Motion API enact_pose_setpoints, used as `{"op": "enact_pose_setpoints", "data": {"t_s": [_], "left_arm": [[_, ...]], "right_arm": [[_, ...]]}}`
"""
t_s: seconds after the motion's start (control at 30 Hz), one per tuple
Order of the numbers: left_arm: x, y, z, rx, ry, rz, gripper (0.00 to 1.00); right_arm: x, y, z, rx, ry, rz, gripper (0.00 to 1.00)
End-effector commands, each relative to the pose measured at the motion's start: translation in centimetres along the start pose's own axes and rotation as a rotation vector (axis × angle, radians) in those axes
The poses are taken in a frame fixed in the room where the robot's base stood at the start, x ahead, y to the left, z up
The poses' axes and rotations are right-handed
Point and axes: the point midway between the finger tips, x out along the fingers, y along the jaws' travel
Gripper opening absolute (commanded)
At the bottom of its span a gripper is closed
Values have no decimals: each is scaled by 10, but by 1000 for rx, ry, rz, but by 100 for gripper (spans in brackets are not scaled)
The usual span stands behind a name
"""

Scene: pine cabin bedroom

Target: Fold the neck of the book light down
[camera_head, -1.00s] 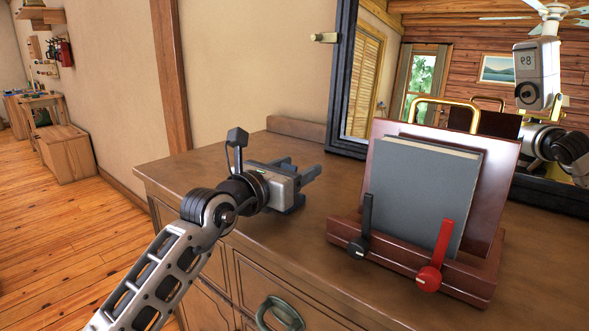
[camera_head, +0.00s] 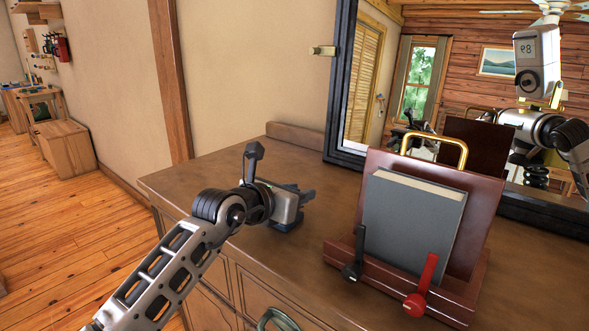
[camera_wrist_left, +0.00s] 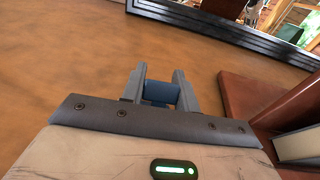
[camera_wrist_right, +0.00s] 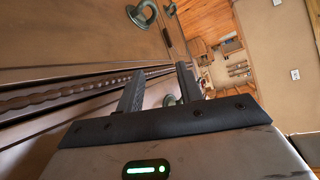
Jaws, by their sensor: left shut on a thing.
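My left gripper (camera_head: 303,195) is low over the dresser top, left of the book stand. In the left wrist view its fingers (camera_wrist_left: 159,72) are shut on a small blue thing (camera_wrist_left: 160,92). This may be the book light, but I cannot make out its neck or how it is bent. My right gripper (camera_wrist_right: 160,70) shows only in the right wrist view, beside the dresser front. Its fingers are apart and I see nothing held between them.
A dark red stand (camera_head: 482,215) holds a grey book (camera_head: 410,222) upright, with a black lever (camera_head: 357,250) and a red lever (camera_head: 422,285) in front. A black-framed mirror (camera_head: 341,80) stands behind. The dresser top (camera_head: 205,170) is bare around my left gripper.

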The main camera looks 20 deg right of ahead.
Motion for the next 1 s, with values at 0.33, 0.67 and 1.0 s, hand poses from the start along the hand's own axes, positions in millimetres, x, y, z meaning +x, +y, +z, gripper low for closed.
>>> {"op": "enact_pose_setpoints", "data": {"t_s": [0.33,0.67,1.0], "left_arm": [[8,0,-8,1,234,1,8],[11,0,-16,0,338,1,8],[12,0,-18,0,348,0,8]], "right_arm": [[-6,4,-9,-43,-33,29,36],[-8,6,-6,-59,-48,32,36],[-7,6,-4,-60,-54,32,36]]}}
